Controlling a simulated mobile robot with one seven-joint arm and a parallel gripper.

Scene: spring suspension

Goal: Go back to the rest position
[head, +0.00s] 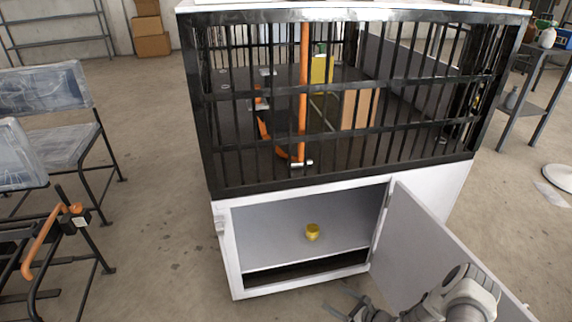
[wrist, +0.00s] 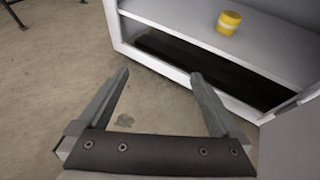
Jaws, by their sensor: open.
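My gripper (head: 352,301) is low in front of the open cabinet, near the bottom edge of the head view. In the wrist view my gripper (wrist: 160,85) has its two fingers spread wide apart with nothing between them, over bare concrete floor. A small yellow jar (head: 312,232) stands upright on the cabinet's inner shelf. It also shows in the wrist view (wrist: 229,22), beyond the fingers and apart from them.
The white cabinet (head: 228,250) carries a black barred cage (head: 345,130). Its grey door (head: 425,245) stands open on the right, close to my arm. Chairs with wrapped seats (head: 60,140) stand at left. A side table (head: 530,90) is at right.

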